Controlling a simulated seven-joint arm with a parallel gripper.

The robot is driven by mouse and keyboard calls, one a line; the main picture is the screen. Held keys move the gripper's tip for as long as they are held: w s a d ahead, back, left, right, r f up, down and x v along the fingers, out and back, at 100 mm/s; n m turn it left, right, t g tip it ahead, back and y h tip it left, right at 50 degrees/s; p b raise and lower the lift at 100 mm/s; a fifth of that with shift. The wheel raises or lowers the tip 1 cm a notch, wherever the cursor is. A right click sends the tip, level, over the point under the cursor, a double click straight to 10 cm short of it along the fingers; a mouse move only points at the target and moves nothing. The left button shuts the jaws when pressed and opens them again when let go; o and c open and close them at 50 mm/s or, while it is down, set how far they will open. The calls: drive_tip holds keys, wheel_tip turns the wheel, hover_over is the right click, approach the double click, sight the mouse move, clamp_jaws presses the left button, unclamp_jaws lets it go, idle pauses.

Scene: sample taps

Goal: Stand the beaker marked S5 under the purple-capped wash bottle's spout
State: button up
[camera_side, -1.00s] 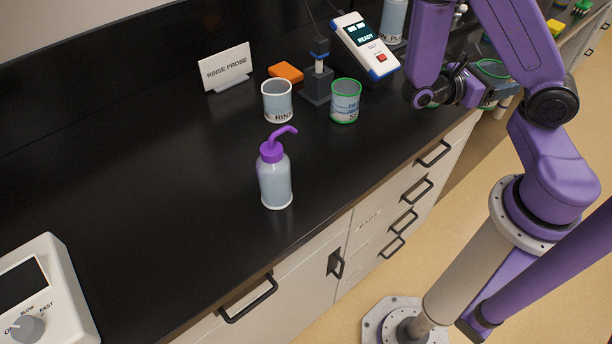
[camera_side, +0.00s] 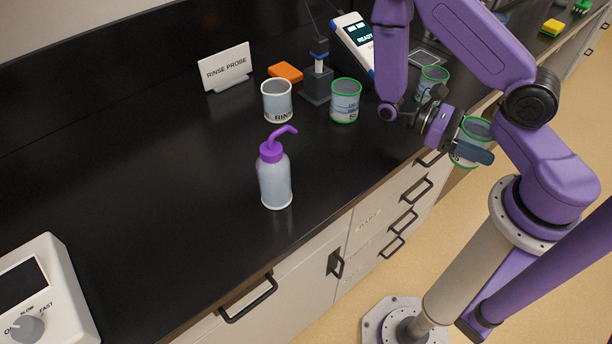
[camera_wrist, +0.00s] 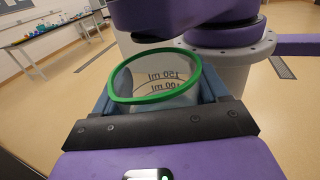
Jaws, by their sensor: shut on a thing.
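The purple-capped wash bottle (camera_side: 274,182) stands upright on the black bench in the side view, its purple spout (camera_side: 285,131) pointing up and right. My gripper (camera_side: 474,146) is shut on a green-rimmed beaker (camera_side: 471,132), held upright past the bench's front edge, to the right of the bottle. In the wrist view the held beaker (camera_wrist: 157,86) sits between the fingers, with 150 ml and 100 ml marks showing. No S5 mark is readable on it. Other green-rimmed beakers stand on the bench, one in the middle (camera_side: 345,101) and one behind my gripper (camera_side: 431,84).
A white-rimmed beaker (camera_side: 277,103), an orange block (camera_side: 285,72), a probe stand (camera_side: 318,84) and a RINSE PROBE sign (camera_side: 226,69) stand behind the bottle. A meter (camera_side: 352,38) is partly hidden by my arm. A white dial device (camera_side: 42,295) is at front left. The bench around the bottle is clear.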

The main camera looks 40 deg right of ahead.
drive_tip(key=w+a+r+m+t+y, duration=0.1)
drive_tip(key=w+a+m+t+y, duration=0.35)
drive_tip(key=a+m+y, duration=1.05)
drive_tip(key=w+d+m+t+y, duration=0.1)
drive_tip(key=w+m+t+y, duration=0.1)
drive_tip(key=w+t, duration=0.2)
drive_tip(key=w+d+m+t+y, duration=0.1)
drive_tip(key=w+m+t+y, duration=0.2)
drive_tip(key=w+t, duration=0.2)
drive_tip(key=w+d+m+t+y, duration=0.1)
drive_tip(key=w+m+t+y, duration=0.2)
drive_tip(key=w+t, duration=0.2)
drive_tip(key=shift+f+t, duration=0.15)
drive_tip(key=shift+t, duration=0.5)
drive_tip(key=shift+w+a, duration=0.1)
drive_tip(key=shift+a, duration=0.2)
drive_tip(key=w+a, duration=0.1)
drive_tip(key=a, duration=1)
drive_tip(key=w+a, duration=0.1)
drive_tip(key=a, duration=0.5)
drive_tip(key=shift+w, duration=0.3)
drive_tip(key=shift+f, duration=1.8)
drive_tip(key=shift+f, duration=0.1)
